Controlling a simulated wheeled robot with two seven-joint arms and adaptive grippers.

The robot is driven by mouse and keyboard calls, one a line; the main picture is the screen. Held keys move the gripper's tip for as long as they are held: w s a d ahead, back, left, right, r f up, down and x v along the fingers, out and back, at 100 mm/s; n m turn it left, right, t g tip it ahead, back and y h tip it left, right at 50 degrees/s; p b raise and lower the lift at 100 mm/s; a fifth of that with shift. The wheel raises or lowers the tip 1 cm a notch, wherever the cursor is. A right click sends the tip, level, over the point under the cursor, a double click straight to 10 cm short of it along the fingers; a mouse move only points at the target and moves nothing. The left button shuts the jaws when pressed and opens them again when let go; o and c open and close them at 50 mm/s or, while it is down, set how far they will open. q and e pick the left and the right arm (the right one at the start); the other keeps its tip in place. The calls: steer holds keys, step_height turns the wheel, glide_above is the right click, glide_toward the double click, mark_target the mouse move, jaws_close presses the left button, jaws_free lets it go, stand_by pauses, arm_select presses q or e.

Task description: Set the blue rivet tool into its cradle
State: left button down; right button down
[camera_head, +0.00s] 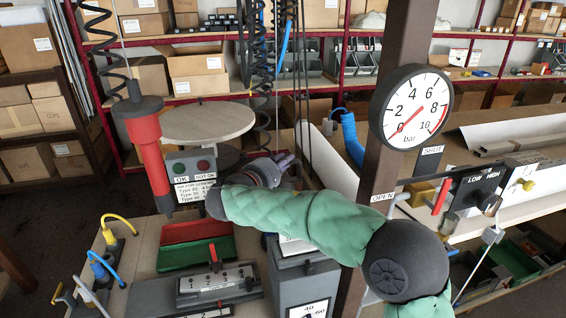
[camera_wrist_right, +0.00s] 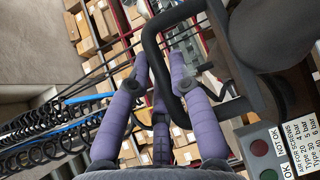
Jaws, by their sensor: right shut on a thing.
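A blue cylindrical tool (camera_head: 351,138) with a light blue hose stands behind the brown post's left edge, partly hidden. It appears to be the blue rivet tool. I cannot make out its cradle. My right gripper (camera_head: 284,164), on the green-sleeved arm, is left of the blue tool and apart from it in the head view. In the right wrist view its purple fingers (camera_wrist_right: 160,78) close on a dark looped handle (camera_wrist_right: 154,45). The hold is partly hidden. My left gripper is not in view.
A red tool (camera_head: 150,150) hangs at the left. A box with OK and NOT OK buttons (camera_head: 190,166) stands beside my gripper. Red and green trays (camera_head: 196,258) and a grey fixture (camera_head: 215,285) sit on the bench. A gauge (camera_head: 411,106) is on the post.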

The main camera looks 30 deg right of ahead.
steer(key=shift+a+f, duration=0.1)
steer(key=shift+f, duration=0.35)
steer(key=c, duration=1.2)
jaws_free()
steer(key=shift+o, duration=0.5)
steer(key=shift+w+f, duration=0.1)
steer(key=shift+w, duration=0.1)
steer(key=shift+s, duration=0.1)
steer(key=shift+s+r, duration=0.1)
steer(key=shift+r, duration=0.1)
steer(key=v, duration=1.2)
